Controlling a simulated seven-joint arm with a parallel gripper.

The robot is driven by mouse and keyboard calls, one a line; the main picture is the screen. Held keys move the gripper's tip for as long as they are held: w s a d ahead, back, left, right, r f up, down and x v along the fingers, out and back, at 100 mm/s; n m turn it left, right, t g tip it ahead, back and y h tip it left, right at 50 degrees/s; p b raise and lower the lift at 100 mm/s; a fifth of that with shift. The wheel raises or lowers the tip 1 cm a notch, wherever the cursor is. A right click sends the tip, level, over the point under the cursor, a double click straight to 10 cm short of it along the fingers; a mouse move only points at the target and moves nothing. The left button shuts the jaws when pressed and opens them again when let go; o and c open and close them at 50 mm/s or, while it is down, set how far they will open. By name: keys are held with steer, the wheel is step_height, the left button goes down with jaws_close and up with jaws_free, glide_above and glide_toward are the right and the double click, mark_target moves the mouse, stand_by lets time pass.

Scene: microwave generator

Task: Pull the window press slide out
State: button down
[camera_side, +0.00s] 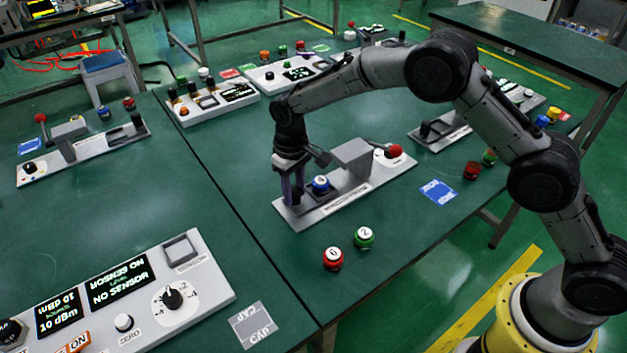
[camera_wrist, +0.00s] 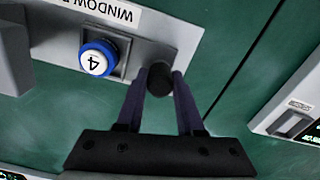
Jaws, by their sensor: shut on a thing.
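The window press (camera_side: 350,192) is a long light panel with a grey block housing and a red knob (camera_side: 395,150) at its right end. A blue button marked 4 (camera_side: 320,184) sits on the grey slide, outside the housing, on its left side. In the wrist view the button (camera_wrist: 97,60) rests on a grey square plate, beside a dark round handle (camera_wrist: 160,79). My gripper (camera_side: 292,197) points down at the panel's left end. Its two fingers (camera_wrist: 161,77) are closed around the handle. In the side view the fingers mostly hide the handle.
A red button (camera_side: 333,259) and a green button (camera_side: 364,237) stand on the table in front of the press. A blue card (camera_side: 438,192) lies to the right. Other panels stand around, with a display panel (camera_side: 118,290) at front left. A table seam runs left of the press.

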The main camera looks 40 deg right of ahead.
steer(key=shift+a+r, duration=0.1)
steer(key=shift+a, duration=1.1)
steer(key=c, duration=0.5)
jaws_free()
steer(key=shift+c, duration=0.2)
steer(key=shift+d, duration=0.1)
steer(key=shift+r, duration=0.3)
step_height(320, 180, up, 13)
steer(key=shift+r, duration=0.1)
